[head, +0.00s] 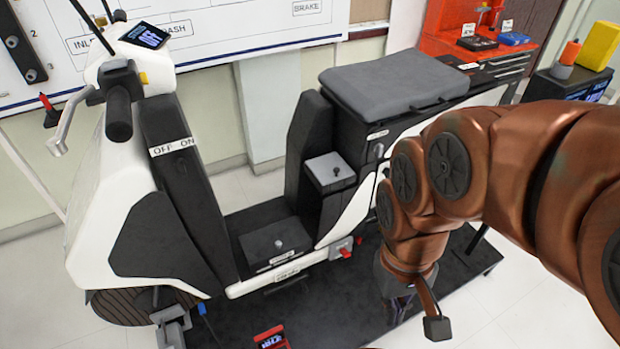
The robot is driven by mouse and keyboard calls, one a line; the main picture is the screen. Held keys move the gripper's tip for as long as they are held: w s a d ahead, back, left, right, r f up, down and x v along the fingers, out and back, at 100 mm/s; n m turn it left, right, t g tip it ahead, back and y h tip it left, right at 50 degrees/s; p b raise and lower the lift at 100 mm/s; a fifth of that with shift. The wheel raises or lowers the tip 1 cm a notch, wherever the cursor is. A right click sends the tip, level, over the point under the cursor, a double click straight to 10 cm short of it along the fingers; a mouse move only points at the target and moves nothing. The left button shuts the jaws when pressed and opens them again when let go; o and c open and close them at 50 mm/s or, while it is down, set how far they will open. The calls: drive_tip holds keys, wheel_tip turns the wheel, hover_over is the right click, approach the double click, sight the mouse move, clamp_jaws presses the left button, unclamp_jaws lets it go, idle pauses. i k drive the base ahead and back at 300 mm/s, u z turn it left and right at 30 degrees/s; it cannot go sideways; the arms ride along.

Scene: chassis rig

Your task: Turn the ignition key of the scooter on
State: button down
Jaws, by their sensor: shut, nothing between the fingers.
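The white and black scooter (110,190) stands on a dark platform, its handlebar at the left. A white OFF / ON label (172,147) is on the dark inner panel below the handlebar, with OFF at the left and ON at the right. I cannot make out the ignition key or its position near this label. My gripper (400,308) points down at the right, low beside the rear of the scooter and well away from the label. It is shut and empty, partly hidden by my copper-coloured arm.
A red tool cabinet (450,45) stands behind. The footwell (240,215) has open space above it.

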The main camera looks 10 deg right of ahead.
sight(180, 164)
drive_tip(key=z, duration=0.65)
drive_tip(key=k, duration=1.05)
drive_tip(key=u, duration=1.2)
drive_tip(key=i, duration=0.5)
drive_tip(key=z, duration=0.05)
